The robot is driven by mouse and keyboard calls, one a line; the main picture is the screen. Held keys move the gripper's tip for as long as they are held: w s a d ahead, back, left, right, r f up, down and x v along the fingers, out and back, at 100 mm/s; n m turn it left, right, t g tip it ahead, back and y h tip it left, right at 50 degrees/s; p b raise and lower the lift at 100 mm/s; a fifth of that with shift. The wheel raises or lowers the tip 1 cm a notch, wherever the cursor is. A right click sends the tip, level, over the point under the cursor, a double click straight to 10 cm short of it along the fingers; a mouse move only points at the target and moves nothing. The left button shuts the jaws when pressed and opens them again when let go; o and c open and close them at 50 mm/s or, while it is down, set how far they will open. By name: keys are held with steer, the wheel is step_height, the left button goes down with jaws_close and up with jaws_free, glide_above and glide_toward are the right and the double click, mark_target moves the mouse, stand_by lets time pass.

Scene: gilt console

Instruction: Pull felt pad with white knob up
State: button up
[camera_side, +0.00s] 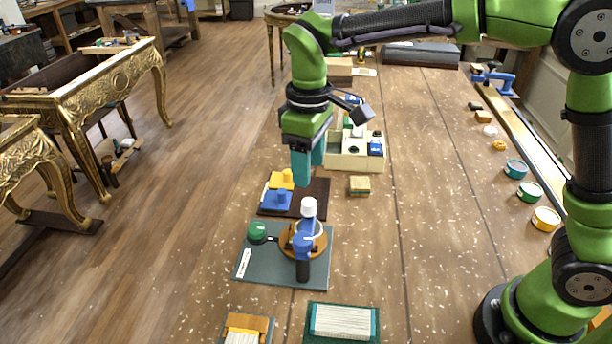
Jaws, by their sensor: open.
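The white knob (308,207) stands upright above a round wooden base (288,240) on a grey-green board (260,268). The felt pad under the knob cannot be made out clearly. A blue part with a dark lower end (303,246) stands in front of the base and hides some of it. My gripper (309,177) has teal fingers pointing down. It is open and appears empty, a little above the white knob in the picture and apart from it.
A green knob (257,231) sits left of the wooden base. Behind is a dark board (316,195) with yellow and blue knobbed blocks. A cream box (345,162) with small items and a yellow block (360,185) stand farther back. The table's right-centre is clear.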

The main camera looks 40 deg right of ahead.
step_height(320, 180, up, 9)
stand_by(0.5)
steer(key=s+d+f+m+t+y, duration=0.1)
steer(key=s+d+f+m+t, duration=0.1)
steer(key=s+d+m, duration=0.3)
steer(key=s+d+f+m+t+y, duration=0.1)
steer(key=s+d+f+m+t, duration=0.2)
steer(key=s+d, duration=0.6)
steer(key=shift+s+m+t, duration=0.9)
steer(key=shift+s+t, duration=0.1)
steer(key=shift+t, duration=0.1)
